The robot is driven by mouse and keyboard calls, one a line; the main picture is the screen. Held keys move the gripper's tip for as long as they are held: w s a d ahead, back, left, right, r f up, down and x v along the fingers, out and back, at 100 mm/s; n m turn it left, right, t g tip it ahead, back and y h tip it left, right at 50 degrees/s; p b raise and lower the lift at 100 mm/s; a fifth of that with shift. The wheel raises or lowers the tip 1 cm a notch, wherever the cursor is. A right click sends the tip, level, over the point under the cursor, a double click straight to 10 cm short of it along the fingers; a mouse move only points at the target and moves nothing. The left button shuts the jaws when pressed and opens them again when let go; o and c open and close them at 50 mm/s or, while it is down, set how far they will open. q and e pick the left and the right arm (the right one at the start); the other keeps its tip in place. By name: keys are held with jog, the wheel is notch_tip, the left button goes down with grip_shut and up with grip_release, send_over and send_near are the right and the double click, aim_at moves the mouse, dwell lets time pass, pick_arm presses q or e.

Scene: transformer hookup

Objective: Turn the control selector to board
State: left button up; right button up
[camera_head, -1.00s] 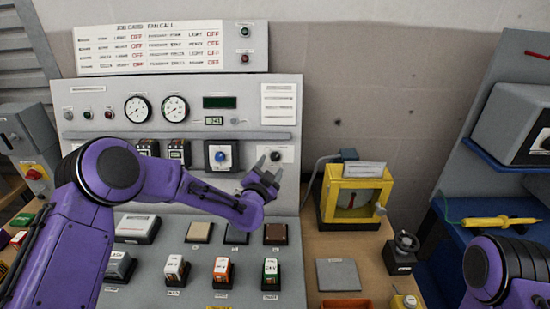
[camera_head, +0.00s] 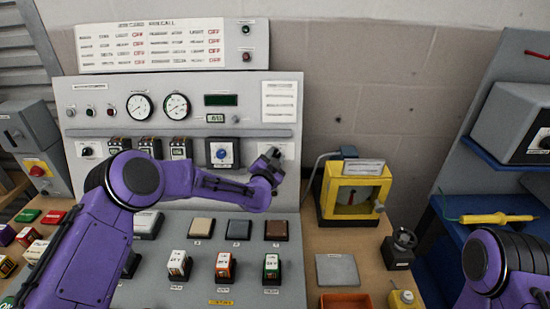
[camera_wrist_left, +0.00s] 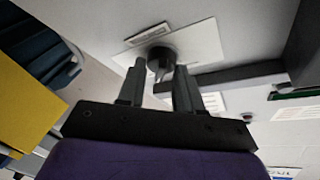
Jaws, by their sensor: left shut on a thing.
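The control selector is a dark round knob (camera_wrist_left: 161,54) on a white plate, with a small label beside it in the left wrist view. In the head view, my left gripper (camera_head: 272,157) is at the selector's place on the right side of the panel and hides the knob. In the wrist view, the two fingers of the left gripper (camera_wrist_left: 158,80) reach to the knob, one on each side, shut on it. Which position the knob points to cannot be read. My right gripper is out of view; only part of that arm shows at the lower right.
The grey panel (camera_head: 92,90) also carries a blue knob (camera_head: 221,153) left of the gripper, gauges and several breakers. A yellow box (camera_head: 352,193) stands to the right. Several blocks lie on the sloped desk below. A yellow probe (camera_head: 497,218) lies on the blue shelf.

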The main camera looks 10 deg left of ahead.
pick_arm(q)
jog(key=shift+f+n+y+b, duration=0.2)
jog(key=shift+n+y+b, duration=0.1)
jog(key=shift+n+b, duration=0.75)
jog(key=n+y+b, duration=0.1)
jog(key=n+b, duration=0.1)
jog(key=n, duration=0.1)
jog(key=shift+d+t+y+b, duration=0.1)
jog(key=shift+t+y+b, duration=0.2)
jog(key=shift+t+b, duration=0.1)
jog(key=n+y+b, duration=0.2)
jog(key=n, duration=0.2)
jog(key=n+y+b, duration=0.1)
jog(key=n, duration=0.2)
jog(key=n+y+b, duration=0.1)
jog(key=n+y, duration=0.1)
jog(key=n, duration=0.1)
jog(key=shift+r+g, duration=0.1)
jog(key=shift+g, duration=0.3)
jog(key=shift+w+d+r+n+g+y+b, duration=0.1)
jog(key=shift+n+g+y+b, duration=0.3)
jog(key=shift+n, duration=1.1)
jog(key=shift+r+n+g+y+b, duration=0.1)
jog(key=shift+n+g+y, duration=0.55)
jog(key=shift+n, duration=0.8)
jog(key=o, duration=1)
jog(key=shift+f, duration=0.1)
jog(key=shift+o, duration=0.2)
